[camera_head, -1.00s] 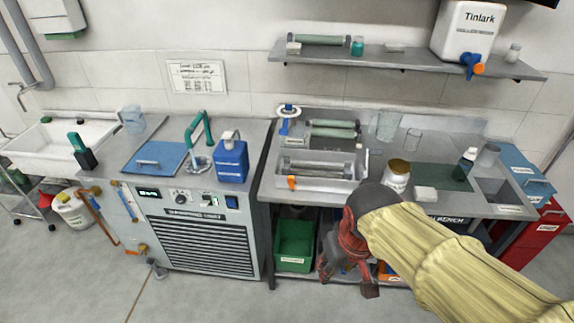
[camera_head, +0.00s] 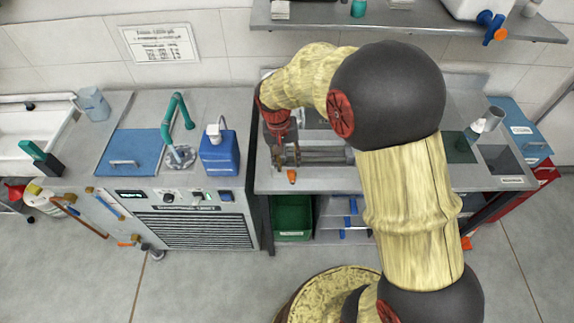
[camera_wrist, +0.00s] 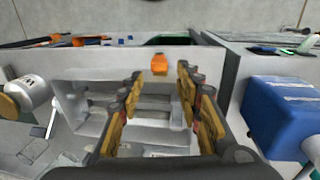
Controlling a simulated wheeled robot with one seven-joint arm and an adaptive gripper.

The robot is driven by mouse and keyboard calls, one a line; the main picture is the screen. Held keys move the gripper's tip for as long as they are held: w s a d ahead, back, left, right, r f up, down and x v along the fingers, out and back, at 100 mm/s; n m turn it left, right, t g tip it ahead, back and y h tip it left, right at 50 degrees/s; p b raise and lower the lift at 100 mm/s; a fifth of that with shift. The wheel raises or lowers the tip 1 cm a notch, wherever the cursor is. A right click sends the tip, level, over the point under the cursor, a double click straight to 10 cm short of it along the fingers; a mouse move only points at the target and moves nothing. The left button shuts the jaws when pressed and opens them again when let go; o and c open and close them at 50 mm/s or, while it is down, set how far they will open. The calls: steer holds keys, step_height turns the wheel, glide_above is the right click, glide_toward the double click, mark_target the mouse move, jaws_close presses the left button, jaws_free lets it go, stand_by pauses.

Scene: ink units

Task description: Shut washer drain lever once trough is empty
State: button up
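A small orange lever (camera_head: 292,176) sits at the front left of the metal washer trough (camera_head: 330,167). In the wrist view the lever (camera_wrist: 159,64) stands at the trough's front wall, centred just past my fingertips and apart from them. My gripper (camera_head: 284,157) is over the left part of the trough, pointing down toward the front. In the wrist view its fingers (camera_wrist: 160,77) are spread apart with nothing between them. The trough interior (camera_wrist: 75,88) shows grey bars across it. I cannot tell whether liquid is in it. My arm hides much of the trough in the head view.
A blue jug (camera_head: 219,152) stands on the machine to the left and looms at right in the wrist view (camera_wrist: 280,115). A white jar (camera_wrist: 30,95) stands on the other side of the trough. A green bin (camera_head: 292,217) is below the bench.

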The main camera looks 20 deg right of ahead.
mark_target(291, 171)
steer(key=shift+s, duration=0.15)
steer(key=f, duration=0.2)
steer(key=f+b, duration=0.1)
steer(key=f, duration=0.2)
steer(key=d+f, duration=0.1)
steer(key=f, duration=0.1)
steer(key=shift+s+f, duration=0.15)
steer(key=shift+f, duration=0.15)
steer(key=shift+c, duration=1.2)
jaws_close()
